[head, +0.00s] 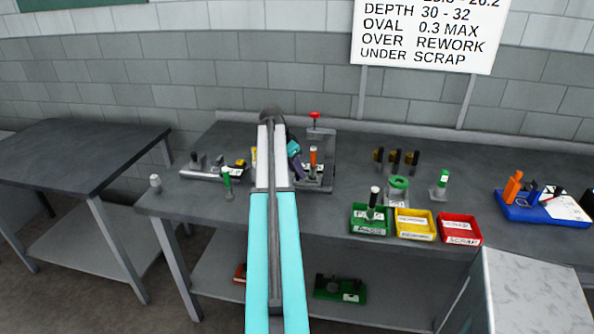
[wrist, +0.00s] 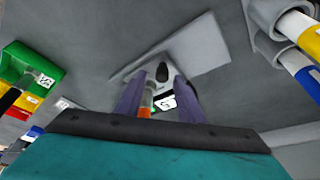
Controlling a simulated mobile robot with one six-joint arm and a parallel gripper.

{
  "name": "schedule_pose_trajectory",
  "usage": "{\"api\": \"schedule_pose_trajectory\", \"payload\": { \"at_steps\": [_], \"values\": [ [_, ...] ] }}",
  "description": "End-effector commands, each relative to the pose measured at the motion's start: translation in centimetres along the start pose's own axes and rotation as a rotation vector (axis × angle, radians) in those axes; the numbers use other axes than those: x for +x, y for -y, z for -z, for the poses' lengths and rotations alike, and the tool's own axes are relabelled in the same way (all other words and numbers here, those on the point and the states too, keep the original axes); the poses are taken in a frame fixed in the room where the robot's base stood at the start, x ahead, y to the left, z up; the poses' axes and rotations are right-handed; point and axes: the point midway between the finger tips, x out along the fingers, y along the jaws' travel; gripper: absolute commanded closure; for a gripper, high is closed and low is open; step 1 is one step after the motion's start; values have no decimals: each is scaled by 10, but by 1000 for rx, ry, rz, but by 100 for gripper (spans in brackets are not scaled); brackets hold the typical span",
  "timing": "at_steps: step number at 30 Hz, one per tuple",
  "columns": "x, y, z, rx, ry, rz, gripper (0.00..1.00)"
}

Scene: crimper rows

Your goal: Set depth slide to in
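The crimper fixture (head: 318,184) stands on the bench just right of my arm, with an orange-topped part and small white labels. In the wrist view its pale plate (wrist: 205,52) carries a black knob (wrist: 163,72) and a white label (wrist: 167,101). I cannot tell which part is the depth slide or its position. My gripper (head: 299,167) is beside the fixture. In the wrist view the purple fingers of my gripper (wrist: 159,84) stand apart, with the knob, label and orange-tipped part (wrist: 146,112) seen between them. No grip on anything shows.
Green (head: 370,220), yellow (head: 415,225) and red (head: 460,229) bins stand at the bench front. A blue tray (head: 540,208) is at right. A red knob (head: 315,115) stands behind the fixture. Grey holders with banded cylinders (wrist: 300,35) are close at the wrist view's upper right.

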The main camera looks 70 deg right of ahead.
Motion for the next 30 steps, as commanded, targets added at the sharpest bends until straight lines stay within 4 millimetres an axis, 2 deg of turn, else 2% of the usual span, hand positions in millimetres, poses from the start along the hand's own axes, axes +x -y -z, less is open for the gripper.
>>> {"api": "schedule_pose_trajectory", "payload": {
  "at_steps": [8,24,30],
  "values": [
    [-29,2,-1,-1,-2,3,65],
    [-103,2,-1,-1,-2,2,65],
    [-123,2,-1,-1,-3,1,65]
  ]
}}
